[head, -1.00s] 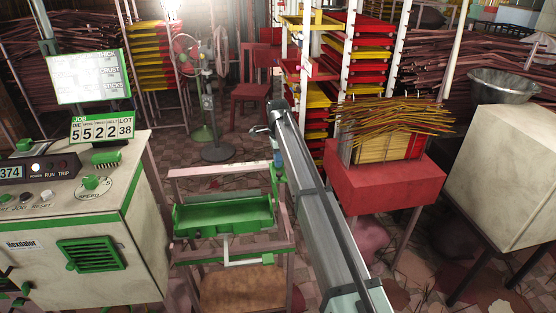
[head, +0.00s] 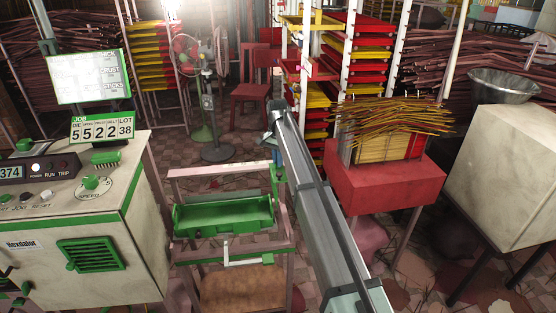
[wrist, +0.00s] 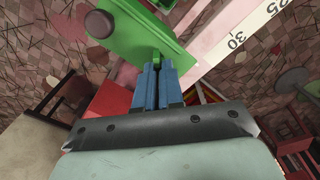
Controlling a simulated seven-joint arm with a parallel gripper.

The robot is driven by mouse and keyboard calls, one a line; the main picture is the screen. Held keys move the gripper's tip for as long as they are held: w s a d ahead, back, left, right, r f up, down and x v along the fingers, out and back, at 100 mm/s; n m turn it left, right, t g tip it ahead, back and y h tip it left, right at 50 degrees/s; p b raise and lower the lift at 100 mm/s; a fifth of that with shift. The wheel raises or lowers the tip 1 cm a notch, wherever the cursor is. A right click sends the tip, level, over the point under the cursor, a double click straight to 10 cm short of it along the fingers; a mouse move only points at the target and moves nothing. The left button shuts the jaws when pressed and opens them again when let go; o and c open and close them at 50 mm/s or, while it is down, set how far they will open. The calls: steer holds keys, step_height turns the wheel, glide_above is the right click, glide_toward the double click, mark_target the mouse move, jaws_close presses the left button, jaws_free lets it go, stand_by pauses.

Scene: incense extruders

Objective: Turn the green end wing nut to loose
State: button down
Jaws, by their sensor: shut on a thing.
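In the wrist view my gripper (wrist: 157,72) has its two blue fingers close together. They are shut on a small green part (wrist: 156,58), which looks like the green end wing nut; only its top shows between the fingertips. It lies at the lower edge of a green plate (wrist: 150,35) that bears a round brown knob (wrist: 98,24). In the head view the arm hides the nut and most of the gripper, at the right side of the frame with the green trough (head: 222,217).
The green-trimmed control cabinet (head: 75,225) stands at the left. A red block with incense sticks (head: 385,180) stands right of the arm. A fan (head: 208,100) stands behind.

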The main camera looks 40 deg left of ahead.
steer(key=n, duration=0.6)
steer(key=shift+n, duration=0.3)
steer(key=n, duration=0.9)
steer(key=shift+n, duration=2.1)
steer(key=c, duration=1.3)
jaws_free()
steer(key=shift+o, duration=0.2)
